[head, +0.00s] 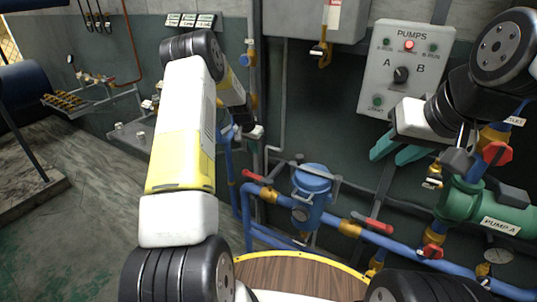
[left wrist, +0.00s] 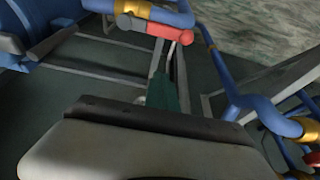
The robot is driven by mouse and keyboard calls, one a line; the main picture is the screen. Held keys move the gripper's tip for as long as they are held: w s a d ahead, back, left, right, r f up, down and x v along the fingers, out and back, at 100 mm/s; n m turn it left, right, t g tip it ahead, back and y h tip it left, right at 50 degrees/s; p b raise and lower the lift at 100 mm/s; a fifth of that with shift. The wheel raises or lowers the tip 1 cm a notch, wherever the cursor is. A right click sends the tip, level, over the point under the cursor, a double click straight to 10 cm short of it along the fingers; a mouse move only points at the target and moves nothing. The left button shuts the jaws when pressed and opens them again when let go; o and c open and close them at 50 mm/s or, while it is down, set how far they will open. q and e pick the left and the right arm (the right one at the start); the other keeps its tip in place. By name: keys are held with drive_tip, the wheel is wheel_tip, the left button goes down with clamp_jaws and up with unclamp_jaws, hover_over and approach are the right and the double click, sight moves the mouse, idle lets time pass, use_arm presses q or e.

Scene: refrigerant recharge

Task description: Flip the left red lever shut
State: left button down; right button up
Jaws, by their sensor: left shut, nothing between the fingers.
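The left red lever (head: 257,178) sits on a brass valve on the blue pipe, left of the blue strainer. It lies roughly along the pipe. It also shows at the top of the left wrist view (left wrist: 145,27). My left gripper (head: 257,134) is above the lever in the head view, its fingers mostly hidden. In the left wrist view its shut green fingers (left wrist: 163,72) point at the lever, with nothing between them; I cannot tell whether they touch it. My right gripper (head: 389,157) is away to the right, with two teal fingers apart and empty.
The blue strainer (head: 312,190) stands between the left lever and a second red lever (head: 378,226) on the same pipe. The green pump (head: 478,203) with red handles is at right. The PUMPS control box (head: 404,70) is on the wall. Open floor (head: 95,225) lies at left.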

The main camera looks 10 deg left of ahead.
sight(258, 178)
use_arm(q)
drive_tip(key=shift+x, duration=0.95)
drive_tip(key=shift+w+a, duration=0.1)
drive_tip(key=shift+w, duration=0.05)
drive_tip(key=x, duration=1)
drive_tip(key=shift+s+a, duration=0.25)
drive_tip(key=shift+s, duration=0.4)
drive_tip(key=shift+s+a, duration=0.2)
drive_tip(key=shift+s, duration=0.45)
drive_tip(key=shift+s+a, duration=0.25)
drive_tip(key=shift+s, duration=0.45)
drive_tip(key=shift+s, duration=0.1)
